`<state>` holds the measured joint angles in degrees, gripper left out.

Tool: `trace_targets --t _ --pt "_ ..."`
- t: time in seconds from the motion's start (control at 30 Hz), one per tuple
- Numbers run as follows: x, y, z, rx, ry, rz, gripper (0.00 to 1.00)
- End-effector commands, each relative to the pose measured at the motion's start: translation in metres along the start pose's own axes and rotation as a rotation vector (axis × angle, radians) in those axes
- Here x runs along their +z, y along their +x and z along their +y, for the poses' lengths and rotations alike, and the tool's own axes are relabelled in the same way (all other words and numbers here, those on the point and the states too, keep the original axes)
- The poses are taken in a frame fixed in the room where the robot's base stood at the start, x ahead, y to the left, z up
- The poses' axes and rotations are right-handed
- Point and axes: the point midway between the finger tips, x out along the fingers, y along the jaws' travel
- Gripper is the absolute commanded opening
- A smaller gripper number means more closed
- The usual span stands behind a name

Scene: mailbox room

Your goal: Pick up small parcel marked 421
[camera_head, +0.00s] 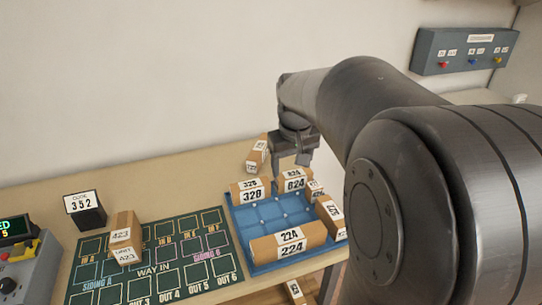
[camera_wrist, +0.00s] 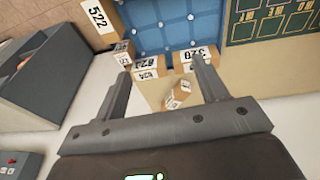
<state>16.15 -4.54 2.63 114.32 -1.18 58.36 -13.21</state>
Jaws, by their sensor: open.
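A small brown parcel with white labels (camera_head: 257,150) lies on the table just behind the blue tray. Its number is too small to read surely, so I cannot confirm that it is 421. It also shows in the wrist view (camera_wrist: 178,94), turned at an angle, nearer the right finger and apart from both fingers. My gripper (camera_head: 291,160) is open and empty, pointing down above the tray's back edge and to the right of that parcel in the head view. In the wrist view my gripper (camera_wrist: 161,68) has its fingers wide apart.
The blue tray (camera_head: 262,212) holds several parcels along its edges, including 224 (camera_head: 288,240) and 522 (camera_wrist: 98,15). Left of it, a 423 parcel (camera_head: 123,238) stands on the dark green mat (camera_head: 190,280). A black 352 block (camera_head: 86,212) is farther left. The wall is behind.

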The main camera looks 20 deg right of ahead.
Motion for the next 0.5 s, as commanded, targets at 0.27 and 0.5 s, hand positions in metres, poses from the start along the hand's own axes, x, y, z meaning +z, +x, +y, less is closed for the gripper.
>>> trace_targets --t 0.27,0.5 --pt "-0.052 0.063 0.065 -0.026 0.004 -0.112 0.66" --pt "-0.074 0.114 0.113 -0.057 0.005 -0.177 0.66"
